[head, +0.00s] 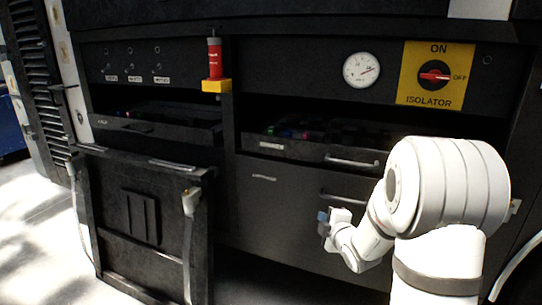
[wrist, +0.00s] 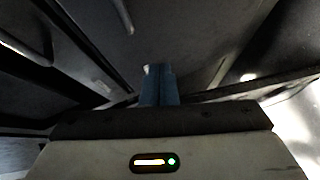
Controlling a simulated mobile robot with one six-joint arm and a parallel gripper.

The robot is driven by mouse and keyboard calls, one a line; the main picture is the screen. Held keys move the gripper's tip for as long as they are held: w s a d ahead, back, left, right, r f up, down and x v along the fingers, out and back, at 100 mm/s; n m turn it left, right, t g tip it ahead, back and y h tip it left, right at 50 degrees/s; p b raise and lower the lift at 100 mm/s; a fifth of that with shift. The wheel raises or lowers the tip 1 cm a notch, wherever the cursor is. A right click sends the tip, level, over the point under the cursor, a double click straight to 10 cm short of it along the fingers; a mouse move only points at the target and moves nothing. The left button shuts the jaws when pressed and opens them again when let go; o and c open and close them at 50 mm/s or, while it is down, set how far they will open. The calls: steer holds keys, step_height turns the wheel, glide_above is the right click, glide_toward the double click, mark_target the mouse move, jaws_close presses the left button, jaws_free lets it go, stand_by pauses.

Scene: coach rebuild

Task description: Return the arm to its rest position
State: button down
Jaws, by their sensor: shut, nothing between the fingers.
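My white arm stands at the right of the head view, folded, with my gripper (head: 325,222) held out to the left in front of the dark cabinet's lower drawer. In the wrist view the blue fingers of my gripper (wrist: 159,76) are together, with nothing seen between them. A small green light and a lit bar show on the wrist housing.
The dark cabinet has a drawer (head: 310,152) with coloured items inside. A yellow isolator panel (head: 436,76) with a red knob, a gauge (head: 361,70) and a red cylinder (head: 214,58) are above. A dark panel (head: 140,225) stands at left. Pale floor lies at far left.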

steer(key=s+r+m+g+h+p, duration=0.4)
steer(key=s+r+m+g+p, duration=0.2)
steer(key=s+r+m+p, duration=0.85)
steer(key=s+a+r+m+g+p, duration=0.1)
steer(key=s+a+r+g+p, duration=0.1)
steer(key=s+r, duration=0.3)
steer(key=s+a+r+m+g+y+p, duration=0.1)
steer(key=s+r, duration=0.5)
steer(key=s, duration=0.8)
steer(key=a+m+g+p, duration=0.1)
steer(key=g+p, duration=0.1)
steer(key=g, duration=0.1)
steer(key=shift+a+p, duration=0.2)
steer(key=shift+p, duration=0.1)
